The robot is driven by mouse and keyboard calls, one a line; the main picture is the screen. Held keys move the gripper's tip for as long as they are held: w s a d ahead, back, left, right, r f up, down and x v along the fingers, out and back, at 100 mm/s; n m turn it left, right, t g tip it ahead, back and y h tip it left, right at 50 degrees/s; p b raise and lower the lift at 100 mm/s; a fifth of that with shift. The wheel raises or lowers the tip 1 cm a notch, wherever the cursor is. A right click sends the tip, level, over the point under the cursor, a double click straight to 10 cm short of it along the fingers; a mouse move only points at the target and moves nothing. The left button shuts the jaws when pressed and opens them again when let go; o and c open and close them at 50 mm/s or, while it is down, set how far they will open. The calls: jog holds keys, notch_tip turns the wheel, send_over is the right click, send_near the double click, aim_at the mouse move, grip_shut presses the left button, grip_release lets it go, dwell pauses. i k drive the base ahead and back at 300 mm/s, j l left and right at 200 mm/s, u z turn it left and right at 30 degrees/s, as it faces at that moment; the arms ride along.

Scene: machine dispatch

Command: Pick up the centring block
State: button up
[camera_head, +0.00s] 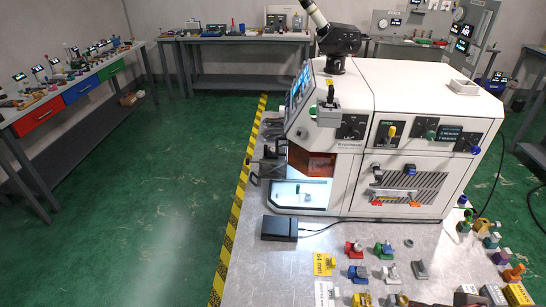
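I cannot tell for sure which thing is the centring block. Several small blocks and fixtures stand on the metal bench top (290,262) in front of the white machine. They include a red one (354,249), a green one (383,250), a blue one (358,274), a pale grey one (390,273) and a plain grey one (420,270). More coloured pieces stand towards the right, with an orange one (514,272) among them. Their details are too small to make out. I do not see my gripper clearly anywhere in this view.
The white machine (345,195) with a lit chamber fills the back of the bench. A black box (279,228) with a cable lies at its front left corner. Green floor (150,215) is open on the left; side benches line the walls.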

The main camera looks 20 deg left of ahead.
aim_at(271, 154)
jog(key=i+j+u, duration=0.1)
jog(key=j, duration=0.3)
jog(key=i+j+u, duration=0.15)
jog(key=j, duration=0.25)
jog(key=i+j+u, duration=0.1)
jog(key=j, duration=0.25)
jog(key=i+j+u, duration=0.1)
jog(key=j, duration=0.25)
jog(key=i+j, duration=0.05)
jog(key=i, duration=0.05)
